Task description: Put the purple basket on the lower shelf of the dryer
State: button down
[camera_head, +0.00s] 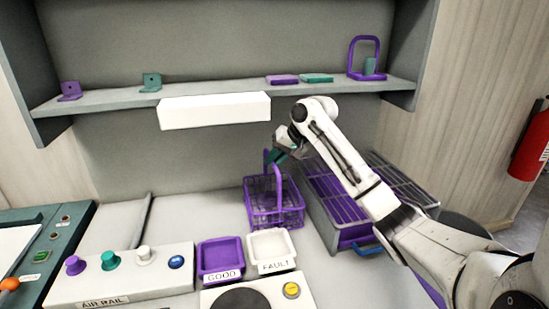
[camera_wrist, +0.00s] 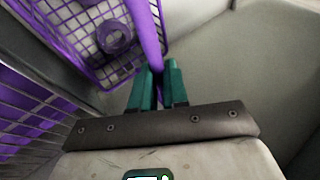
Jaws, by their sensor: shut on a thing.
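The purple basket (camera_head: 268,220) is a wire basket with a tall arched handle, near the middle of the bench in the head view. My gripper (camera_head: 273,156) is above it, with its teal fingers shut on the top of the handle. In the wrist view the fingers (camera_wrist: 158,80) pinch the purple handle, and the basket's wire mesh (camera_wrist: 75,30) spreads out beyond. I cannot tell whether the basket touches the bench. No dryer with a lower shelf can be made out.
A grey tank (camera_head: 322,218) with a barred top and purple inside stands close right of the basket, partly behind my arm. Purple GOOD (camera_head: 221,259) and white FAULT (camera_head: 271,251) trays and a knob panel (camera_head: 122,276) lie in front. A wall shelf (camera_head: 225,91) hangs above.

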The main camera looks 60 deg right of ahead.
jog(key=c, duration=1.5)
grip_release()
jog(key=shift+f, duration=0.1)
jog(key=shift+c, duration=0.2)
jog(key=o, duration=0.4)
